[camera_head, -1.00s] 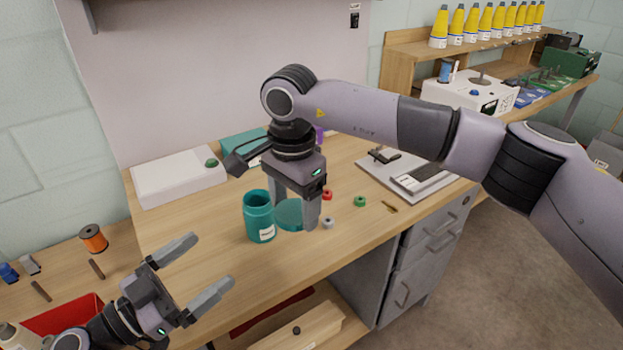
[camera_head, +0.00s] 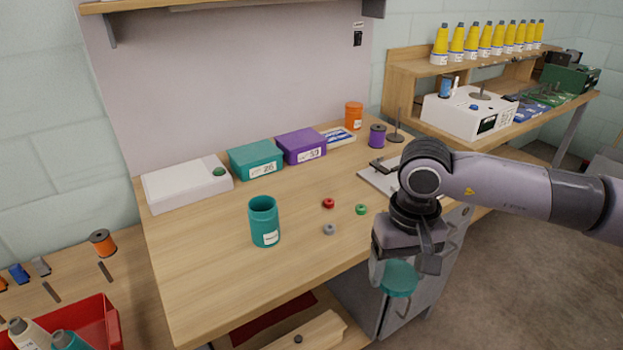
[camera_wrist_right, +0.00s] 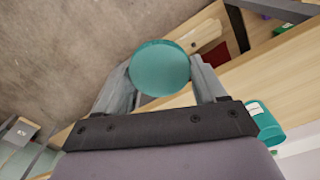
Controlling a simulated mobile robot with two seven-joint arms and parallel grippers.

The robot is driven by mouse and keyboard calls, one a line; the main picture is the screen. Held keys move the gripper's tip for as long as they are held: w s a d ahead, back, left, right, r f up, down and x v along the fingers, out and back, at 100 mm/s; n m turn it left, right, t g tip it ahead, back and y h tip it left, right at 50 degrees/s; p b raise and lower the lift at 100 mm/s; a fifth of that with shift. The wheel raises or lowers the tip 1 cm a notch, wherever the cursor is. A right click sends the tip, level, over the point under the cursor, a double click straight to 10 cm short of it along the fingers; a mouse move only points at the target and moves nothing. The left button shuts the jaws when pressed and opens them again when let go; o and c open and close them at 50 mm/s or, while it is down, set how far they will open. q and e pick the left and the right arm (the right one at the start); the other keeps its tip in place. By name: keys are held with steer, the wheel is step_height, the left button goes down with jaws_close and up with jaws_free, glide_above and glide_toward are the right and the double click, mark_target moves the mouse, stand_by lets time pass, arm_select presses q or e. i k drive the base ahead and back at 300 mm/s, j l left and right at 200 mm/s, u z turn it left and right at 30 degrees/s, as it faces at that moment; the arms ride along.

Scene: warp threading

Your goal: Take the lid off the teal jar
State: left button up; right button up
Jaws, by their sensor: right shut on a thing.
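The teal jar (camera_head: 264,223) stands upright and open on the wooden bench, with a white label on its side. Its round teal lid (camera_head: 399,279) is away from it, past the bench's front edge to the right. My right gripper (camera_head: 402,272) is shut on the lid and holds it in front of the grey drawers. In the right wrist view the lid (camera_wrist_right: 160,68) sits between the two fingers, and part of the jar (camera_wrist_right: 267,122) shows at the right. My left gripper is out of the head view.
Small red (camera_head: 328,203), green (camera_head: 361,209) and grey (camera_head: 329,230) rings lie right of the jar. A teal box (camera_head: 256,161), a purple box (camera_head: 301,147) and a white case (camera_head: 187,184) stand at the back. A red bin (camera_head: 88,325) is at lower left. The bench front is clear.

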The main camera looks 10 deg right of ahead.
mark_target(263, 210)
steer(key=u, duration=0.75)
steer(key=i+l+u, duration=0.1)
steer(key=l+u, duration=0.4)
steer(key=i+l, duration=0.1)
steer(key=l, duration=1.25)
